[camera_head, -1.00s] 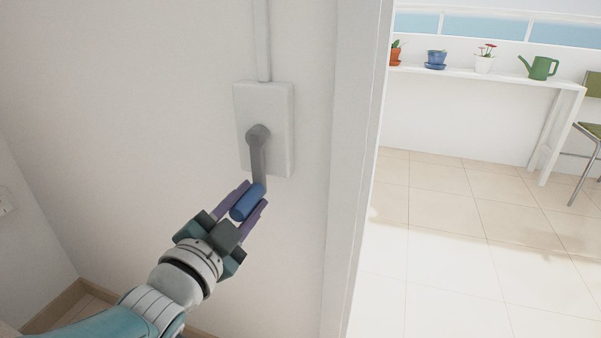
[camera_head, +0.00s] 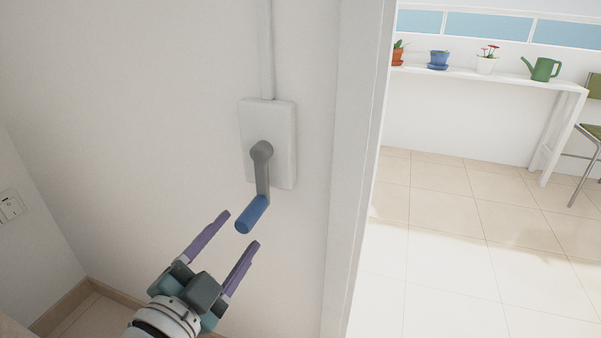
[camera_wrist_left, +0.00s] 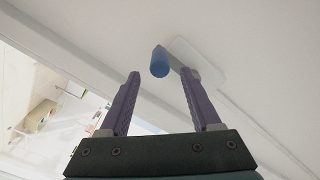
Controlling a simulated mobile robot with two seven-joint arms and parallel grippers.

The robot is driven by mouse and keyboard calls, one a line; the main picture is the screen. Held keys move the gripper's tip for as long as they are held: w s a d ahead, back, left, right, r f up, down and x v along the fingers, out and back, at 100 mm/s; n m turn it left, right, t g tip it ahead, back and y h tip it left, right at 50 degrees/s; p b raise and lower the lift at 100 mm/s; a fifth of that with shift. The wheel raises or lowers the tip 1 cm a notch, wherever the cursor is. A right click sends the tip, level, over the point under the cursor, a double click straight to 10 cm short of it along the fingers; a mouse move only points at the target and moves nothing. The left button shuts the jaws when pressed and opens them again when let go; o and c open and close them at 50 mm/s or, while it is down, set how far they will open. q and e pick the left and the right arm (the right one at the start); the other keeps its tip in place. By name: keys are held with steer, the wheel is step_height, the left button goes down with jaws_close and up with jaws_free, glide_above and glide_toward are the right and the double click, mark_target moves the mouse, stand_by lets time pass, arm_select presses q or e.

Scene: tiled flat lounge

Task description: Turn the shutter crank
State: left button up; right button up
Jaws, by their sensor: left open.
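The shutter crank is a grey arm (camera_head: 262,172) hanging down from a white wall plate (camera_head: 284,140), with a blue handle (camera_head: 252,214) at its lower end. My left gripper (camera_head: 241,230) is open and empty, just below and in front of the blue handle, apart from it. In the left wrist view the blue handle (camera_wrist_left: 159,62) shows beyond the fingertips, between the two purple fingers (camera_wrist_left: 156,82). The white plate (camera_wrist_left: 200,60) is behind it. My right gripper is not in view.
A vertical white conduit (camera_head: 265,50) runs up from the plate. A door frame edge (camera_head: 352,170) stands right of the crank. Beyond it are open tiled floor, a white shelf table (camera_head: 480,76) with pots and a green watering can (camera_head: 542,68), and a chair (camera_head: 590,128).

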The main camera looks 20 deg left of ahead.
arm_select(q)
steer(key=shift+s+a+p, duration=0.15)
steer(key=shift+s+p, duration=0.25)
steer(key=shift+s, duration=1.35)
